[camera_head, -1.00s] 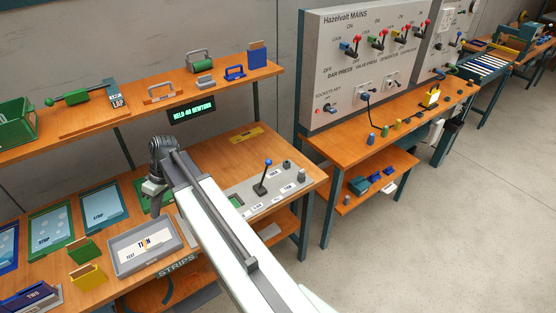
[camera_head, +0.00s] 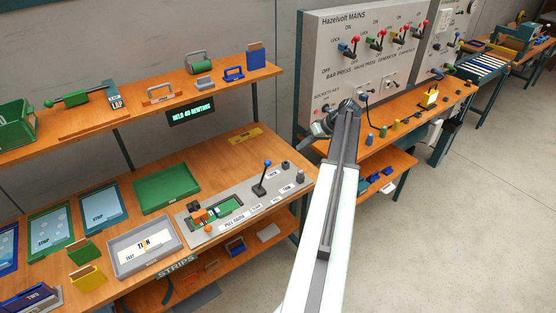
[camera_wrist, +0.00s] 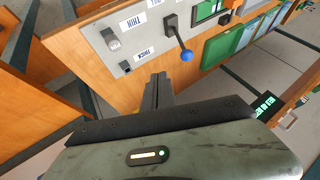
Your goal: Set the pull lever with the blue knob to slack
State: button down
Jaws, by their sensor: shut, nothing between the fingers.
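The pull lever with the blue knob (camera_head: 267,163) stands on a grey control panel (camera_head: 236,219) at the right end of the workbench. Its black shaft leans slightly toward the upper right in the head view. In the wrist view the blue knob (camera_wrist: 187,55) sits above and to the right of my fingertips, apart from them. My gripper (camera_head: 314,134) is shut and empty, to the right of the lever in the head view. Its closed fingers (camera_wrist: 158,84) show at the centre of the wrist view.
A green tray (camera_head: 168,189) and a grey tray (camera_head: 118,259) lie left of the panel. A shelf (camera_head: 140,105) runs above the bench. The mains board (camera_head: 365,62) with several levers stands behind my gripper. Open floor (camera_head: 460,200) lies to the right.

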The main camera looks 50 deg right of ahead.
jog(key=w+a+f+b, duration=0.6)
jog(key=w+f+b, duration=0.1)
jog(key=shift+w+a, duration=0.2)
jog(key=shift+a, duration=0.05)
dwell(0.4)
